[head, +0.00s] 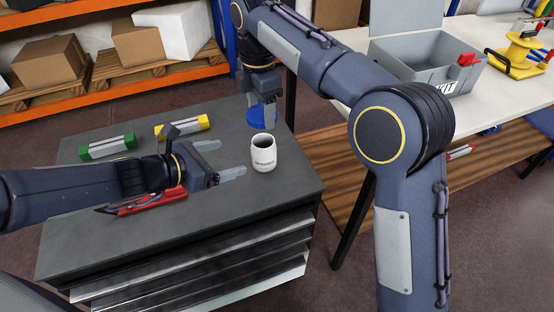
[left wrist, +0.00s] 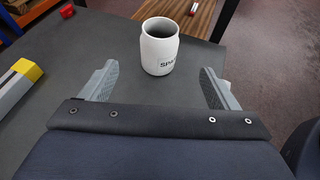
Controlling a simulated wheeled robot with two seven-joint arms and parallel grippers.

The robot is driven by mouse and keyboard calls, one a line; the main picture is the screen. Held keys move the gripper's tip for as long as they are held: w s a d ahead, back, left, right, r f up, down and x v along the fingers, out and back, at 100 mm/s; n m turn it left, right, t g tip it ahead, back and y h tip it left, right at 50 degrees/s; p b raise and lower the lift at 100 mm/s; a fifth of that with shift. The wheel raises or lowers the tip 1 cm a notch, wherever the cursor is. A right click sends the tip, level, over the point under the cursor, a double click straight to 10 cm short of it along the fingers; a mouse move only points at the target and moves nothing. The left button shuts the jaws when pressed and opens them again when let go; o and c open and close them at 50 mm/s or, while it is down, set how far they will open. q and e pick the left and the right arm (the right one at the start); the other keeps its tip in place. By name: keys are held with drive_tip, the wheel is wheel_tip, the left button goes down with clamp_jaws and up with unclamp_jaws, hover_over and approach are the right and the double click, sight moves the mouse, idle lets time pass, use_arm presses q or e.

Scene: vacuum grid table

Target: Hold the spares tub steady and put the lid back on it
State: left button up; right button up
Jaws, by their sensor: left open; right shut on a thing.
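The spares tub (head: 263,153) is a small white open-topped jar standing upright on the dark grey table top. In the left wrist view the tub (left wrist: 159,48) stands beyond my fingertips, roughly between their lines, with part of its dark lettering showing. My left gripper (head: 222,159) is open and empty just left of the tub, apart from it. My right gripper (head: 263,112) is shut on the blue lid (head: 259,119) and holds it behind the tub. The fingers hide part of the lid.
A green-ended block (head: 107,147) and a yellow-ended block (head: 182,126) lie at the back left of the table top (head: 240,210). A red item (head: 150,200) lies under my left arm. A grey open box (head: 428,62) stands on the white bench at right.

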sight(254, 151)
drive_tip(key=shift+w, duration=0.1)
use_arm(q)
drive_tip(key=shift+w+d+f, duration=0.1)
drive_tip(key=shift+w+f, duration=0.05)
drive_tip(key=x, duration=1.2)
drive_tip(key=shift+c, duration=0.3)
drive_tip(key=c, duration=1.4)
use_arm(e)
drive_tip(key=shift+f, duration=2.5)
drive_tip(key=shift+f, duration=0.9)
